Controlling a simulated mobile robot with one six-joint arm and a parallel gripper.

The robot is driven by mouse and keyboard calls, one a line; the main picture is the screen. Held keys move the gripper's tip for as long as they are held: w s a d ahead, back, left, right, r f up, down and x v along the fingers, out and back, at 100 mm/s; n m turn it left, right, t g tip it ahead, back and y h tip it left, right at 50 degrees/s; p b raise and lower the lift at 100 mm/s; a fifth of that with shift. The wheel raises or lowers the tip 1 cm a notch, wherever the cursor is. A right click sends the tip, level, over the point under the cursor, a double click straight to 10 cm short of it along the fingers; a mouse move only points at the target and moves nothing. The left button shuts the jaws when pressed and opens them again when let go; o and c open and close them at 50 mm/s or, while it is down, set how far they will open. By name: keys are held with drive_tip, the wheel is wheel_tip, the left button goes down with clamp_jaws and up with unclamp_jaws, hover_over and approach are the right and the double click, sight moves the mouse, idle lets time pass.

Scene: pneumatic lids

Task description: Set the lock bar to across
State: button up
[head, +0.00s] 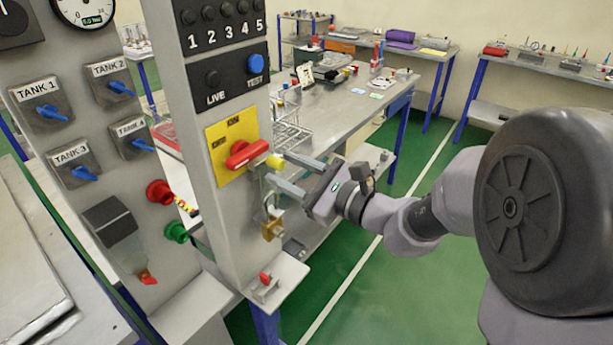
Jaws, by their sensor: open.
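A red bar handle (242,154) sits on a yellow plate (218,136) on the side of the grey panel column. It lies roughly sideways, its right end a little higher. A yellow knob (274,161) shows just right of it; I cannot tell whether the two are joined. Below hangs a metal hasp with a brass padlock (272,229). I cannot tell for sure which part is the lock bar. My gripper (279,173) is open, reaching in from the right. Its two fingertips are near the yellow knob, one above and one below. Contact is not clear.
Above the plate are a blue TEST button (255,63) and a row of numbered lamps. At left, a panel (95,130) carries blue-handled tank valves and red and green fittings. A bench (345,110) with a wire rack stands behind my gripper. Green floor is open at lower right.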

drive_tip(key=p+v, duration=0.1)
drive_tip(key=v, duration=1.5)
drive_tip(key=shift+s+d, duration=0.25)
drive_tip(key=shift+d, duration=0.1)
drive_tip(key=s+a+f+n+g+h, duration=0.45)
drive_tip(key=s+a+n+g, duration=0.5)
drive_tip(key=s, duration=0.35)
drive_tip(key=s+d+r+n+t+h, duration=0.1)
drive_tip(key=s+d+n+t+h, duration=0.1)
drive_tip(key=d+n+t+h, duration=0.2)
drive_tip(key=d+n+h, duration=0.3)
drive_tip(key=d, duration=0.2)
drive_tip(key=shift+h, duration=0.35)
